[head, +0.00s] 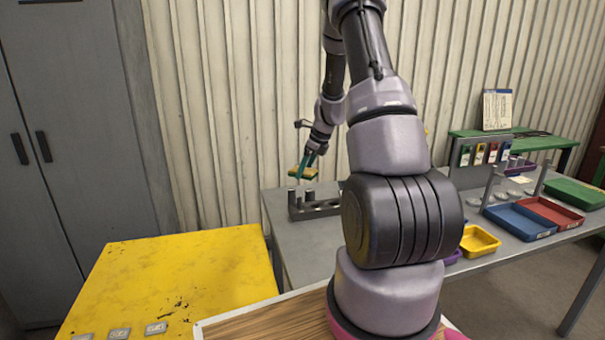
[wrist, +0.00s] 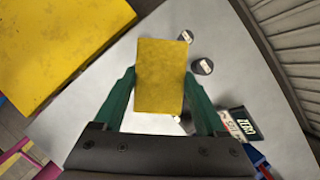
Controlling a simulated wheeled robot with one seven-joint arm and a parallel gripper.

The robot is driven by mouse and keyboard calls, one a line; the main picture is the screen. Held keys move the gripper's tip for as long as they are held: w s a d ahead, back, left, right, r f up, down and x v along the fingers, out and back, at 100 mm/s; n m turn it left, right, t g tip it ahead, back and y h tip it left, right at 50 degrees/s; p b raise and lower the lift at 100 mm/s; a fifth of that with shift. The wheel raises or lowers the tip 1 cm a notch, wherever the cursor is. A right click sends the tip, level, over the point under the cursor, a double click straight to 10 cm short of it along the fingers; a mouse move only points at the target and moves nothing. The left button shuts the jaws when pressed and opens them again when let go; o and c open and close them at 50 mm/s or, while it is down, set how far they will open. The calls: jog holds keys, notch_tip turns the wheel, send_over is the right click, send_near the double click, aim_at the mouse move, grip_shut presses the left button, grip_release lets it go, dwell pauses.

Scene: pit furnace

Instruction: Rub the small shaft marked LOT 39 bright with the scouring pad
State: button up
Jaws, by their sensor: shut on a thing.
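My gripper (head: 306,172) is shut on the scouring pad (head: 303,173), a flat block with a yellow face. In the wrist view the pad (wrist: 161,75) fills the space between the two green fingers of my gripper (wrist: 160,88). The head view shows the pad above a dark holder (head: 316,210) with several small grey shafts (head: 309,196) standing in it. In the wrist view, two round shaft ends with pale labels, one upper (wrist: 186,36) and one lower (wrist: 203,67), show beside the pad's right edge. The pad hides part of the holder. The lettering is too small to read, so I cannot tell which is LOT 39.
The grey table (head: 285,235) carries a yellow tray (head: 479,241), a blue tray (head: 520,222) and a red tray (head: 552,210) to the right. A yellow-topped surface (head: 180,275) stands at the left. A ribbed wall (head: 235,100) closes off the back.

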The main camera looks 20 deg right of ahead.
dwell(0.6)
jog(key=shift+a+f, duration=0.8)
jog(key=shift+f, duration=0.2)
